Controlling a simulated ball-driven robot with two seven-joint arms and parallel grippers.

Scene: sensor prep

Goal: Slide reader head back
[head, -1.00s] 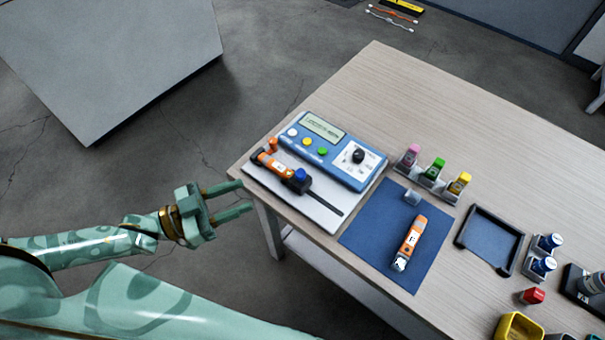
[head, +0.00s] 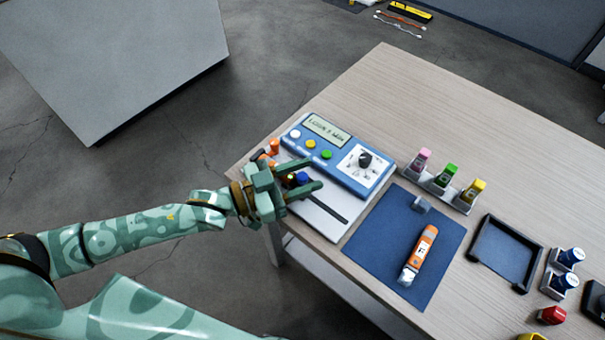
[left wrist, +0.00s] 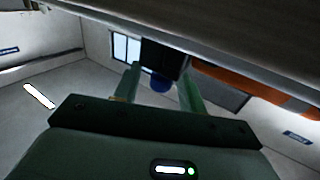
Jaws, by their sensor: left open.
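The reader (head: 352,178) is a blue and white box with a display, coloured buttons and a dark dial, near the table's left corner. Its pale plate (head: 318,216) in front has a dark slot. The reader head's blue knob (head: 302,178) shows between the fingers of my left gripper (head: 314,175), which is open. In the left wrist view the blue knob (left wrist: 161,83) and a black block (left wrist: 164,58) sit between the fingers. Whether they touch is unclear. An orange sensor on the plate (head: 273,147) is mostly hidden by my gripper. My right gripper is out of view.
A dark tray (head: 507,252) and blue-capped vials (head: 567,270) are to the right. The table's back is clear.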

